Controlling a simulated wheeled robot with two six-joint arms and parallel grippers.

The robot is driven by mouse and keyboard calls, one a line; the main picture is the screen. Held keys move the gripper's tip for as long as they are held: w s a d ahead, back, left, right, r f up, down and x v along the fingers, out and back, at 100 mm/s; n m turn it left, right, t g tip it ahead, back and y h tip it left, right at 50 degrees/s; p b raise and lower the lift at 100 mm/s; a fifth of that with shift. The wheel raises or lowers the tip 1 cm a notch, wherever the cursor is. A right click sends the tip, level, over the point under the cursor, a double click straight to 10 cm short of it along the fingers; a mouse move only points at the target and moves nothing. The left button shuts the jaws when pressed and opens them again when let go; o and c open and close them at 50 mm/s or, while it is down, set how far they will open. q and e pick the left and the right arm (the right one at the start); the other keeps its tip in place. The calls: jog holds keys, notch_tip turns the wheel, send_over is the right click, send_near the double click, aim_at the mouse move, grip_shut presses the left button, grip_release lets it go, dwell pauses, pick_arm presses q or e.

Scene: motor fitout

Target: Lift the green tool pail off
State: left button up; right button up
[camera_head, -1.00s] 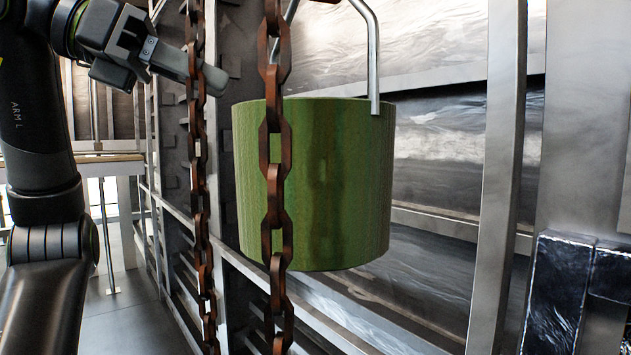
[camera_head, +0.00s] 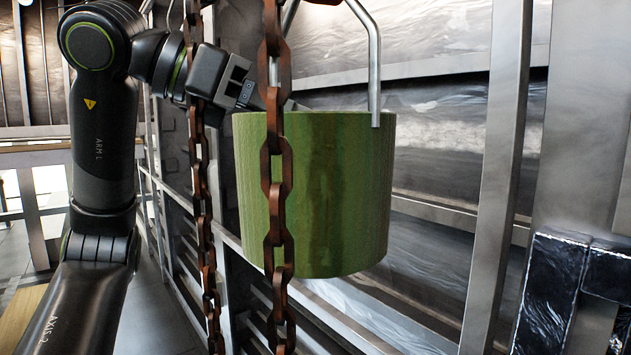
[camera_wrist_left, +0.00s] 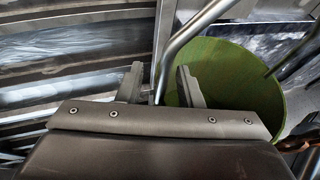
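The green pail (camera_head: 335,200) hangs upright in the middle of the head view, with a grey metal bail handle (camera_head: 375,70) rising from its rim. What the handle hangs from is out of frame. My left gripper (camera_head: 280,103) is at the pail's upper left rim, partly hidden behind a rusty chain. In the left wrist view, the left gripper (camera_wrist_left: 160,82) has its fingers apart, with the handle's tube (camera_wrist_left: 190,35) running between them. It is not clear that either finger touches the tube. The pail (camera_wrist_left: 240,75) shows behind the right finger. My right gripper is not in view.
Two rusty chains hang in front, one (camera_head: 277,190) crossing the pail and one (camera_head: 200,200) to its left. A grey metal post (camera_head: 500,170) stands right of the pail. A glossy black framed object (camera_head: 550,295) is at lower right. Ribbed metal panels lie behind.

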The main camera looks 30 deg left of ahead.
pick_arm(q)
jog(key=shift+s, duration=0.1)
jog(key=c, duration=0.4)
grip_shut()
dwell(0.8)
